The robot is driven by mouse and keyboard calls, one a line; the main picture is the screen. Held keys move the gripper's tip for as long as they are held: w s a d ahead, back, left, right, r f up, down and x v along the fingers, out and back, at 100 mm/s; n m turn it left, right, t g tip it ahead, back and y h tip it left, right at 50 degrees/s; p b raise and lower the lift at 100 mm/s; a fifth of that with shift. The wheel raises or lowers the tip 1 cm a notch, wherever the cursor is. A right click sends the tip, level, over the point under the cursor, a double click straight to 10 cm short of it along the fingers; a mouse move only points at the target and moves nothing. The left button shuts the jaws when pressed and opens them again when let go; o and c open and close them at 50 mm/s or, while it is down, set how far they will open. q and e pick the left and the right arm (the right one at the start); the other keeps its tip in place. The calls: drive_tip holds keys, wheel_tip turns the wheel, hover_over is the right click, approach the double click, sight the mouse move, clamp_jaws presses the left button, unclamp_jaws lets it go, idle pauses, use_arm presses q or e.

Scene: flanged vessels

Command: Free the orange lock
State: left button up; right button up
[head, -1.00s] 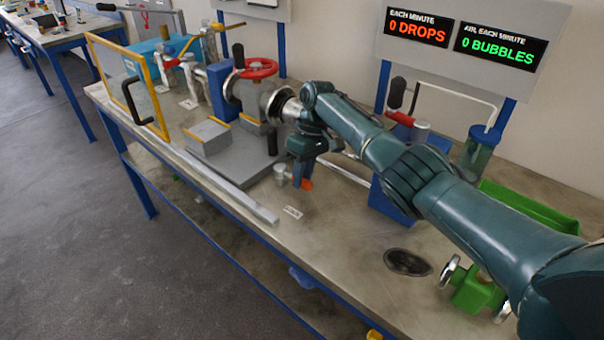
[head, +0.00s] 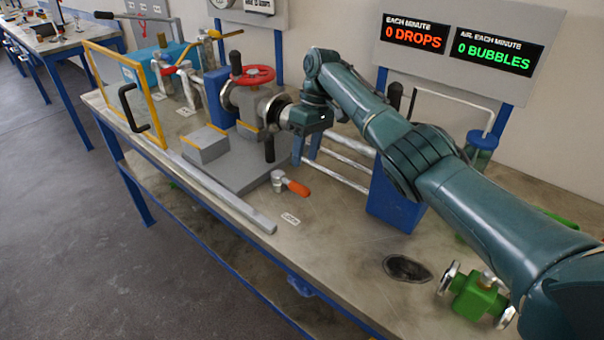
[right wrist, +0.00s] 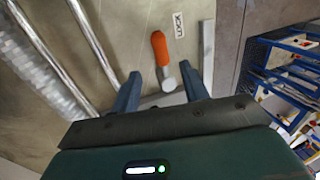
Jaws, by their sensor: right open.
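The orange lock is a short orange handle (head: 297,187) on a small grey metal fitting (head: 278,180), on the bench beside the grey base plate. In the right wrist view the orange handle (right wrist: 160,48) points away from its metal knob (right wrist: 168,84), which lies between and a little beyond my fingertips. A label reading LOCK (right wrist: 178,25) lies beside it. My right gripper (head: 306,150) is open and empty, above and behind the lock, apart from it in the head view. It also shows in the right wrist view (right wrist: 165,82). My left gripper is not in view.
A flanged vessel with a red handwheel (head: 255,75) stands on the grey base plate (head: 240,165) left of my gripper. Metal pipes (head: 345,160) run behind it to a blue block (head: 392,200). A green valve (head: 478,295) stands at the front right.

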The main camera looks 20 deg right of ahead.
drive_tip(key=shift+v, duration=2.8)
